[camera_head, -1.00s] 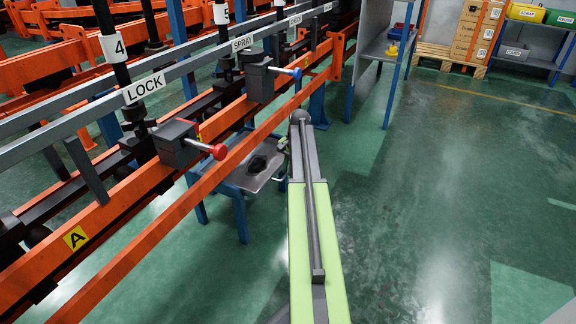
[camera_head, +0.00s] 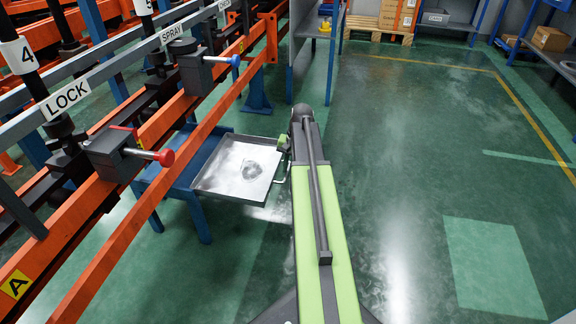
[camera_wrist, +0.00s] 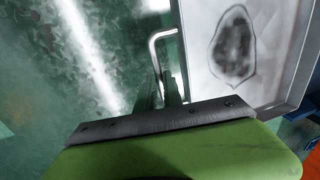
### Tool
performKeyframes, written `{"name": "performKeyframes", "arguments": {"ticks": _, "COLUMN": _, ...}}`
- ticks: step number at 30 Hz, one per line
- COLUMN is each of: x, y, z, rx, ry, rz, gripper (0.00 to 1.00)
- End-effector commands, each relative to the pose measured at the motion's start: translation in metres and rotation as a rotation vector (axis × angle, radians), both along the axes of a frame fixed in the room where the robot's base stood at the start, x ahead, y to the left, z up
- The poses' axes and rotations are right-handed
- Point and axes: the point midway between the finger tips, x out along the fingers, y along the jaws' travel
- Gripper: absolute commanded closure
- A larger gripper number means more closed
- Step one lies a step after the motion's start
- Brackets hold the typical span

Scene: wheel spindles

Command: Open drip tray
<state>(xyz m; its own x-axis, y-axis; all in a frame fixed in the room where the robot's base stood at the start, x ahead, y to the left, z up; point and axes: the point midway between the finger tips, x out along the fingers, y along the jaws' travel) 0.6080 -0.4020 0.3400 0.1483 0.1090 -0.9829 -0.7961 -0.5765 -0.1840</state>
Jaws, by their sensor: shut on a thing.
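The drip tray (camera_head: 217,180) is a shallow metal pan with a dark round stain in its middle. In the head view it sticks out to the right from its blue stand (camera_head: 185,150), beyond the lower orange rail. In the wrist view the tray (camera_wrist: 205,55) fills the upper right, with its bent wire handle (camera_wrist: 153,42) along its left edge. My gripper (camera_wrist: 170,92) is shut on the handle, its dark fingers at the handle's lower part. In the head view my gripper (camera_head: 284,147) is small at the tray's right edge, partly hidden by my arm.
Orange rails (camera_head: 150,190) run along the left, with a red-knobbed LOCK block (camera_head: 112,158) and a blue-knobbed SPRAY block (camera_head: 196,72). A blue-legged shelf (camera_head: 318,25) stands behind. The green floor (camera_head: 400,160) to the right is clear.

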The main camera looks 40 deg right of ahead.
Motion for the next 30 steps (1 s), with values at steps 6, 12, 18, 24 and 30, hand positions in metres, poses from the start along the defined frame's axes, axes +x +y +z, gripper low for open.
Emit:
{"name": "performKeyframes", "arguments": {"ticks": 6, "x": 0.007, "y": 0.006, "z": 0.0, "rx": -0.006, "ry": -0.005, "rz": 0.01, "gripper": 1.0}}
{"name": "performKeyframes", "arguments": {"ticks": 12, "x": 0.009, "y": 0.011, "z": 0.0, "rx": -0.004, "ry": -0.003, "rz": 0.017, "gripper": 0.67}}
{"name": "performKeyframes", "arguments": {"ticks": 18, "x": 0.01, "y": 0.014, "z": 0.0, "rx": -0.002, "ry": -0.002, "rz": 0.021, "gripper": 0.67}}
{"name": "performKeyframes", "arguments": {"ticks": 24, "x": 0.009, "y": 0.014, "z": 0.007, "rx": -0.002, "ry": -0.002, "rz": 0.021, "gripper": 0.67}}
{"name": "performKeyframes", "arguments": {"ticks": 30, "x": 0.006, "y": 0.012, "z": 0.036, "rx": -0.002, "ry": -0.001, "rz": 0.021, "gripper": 0.67}}
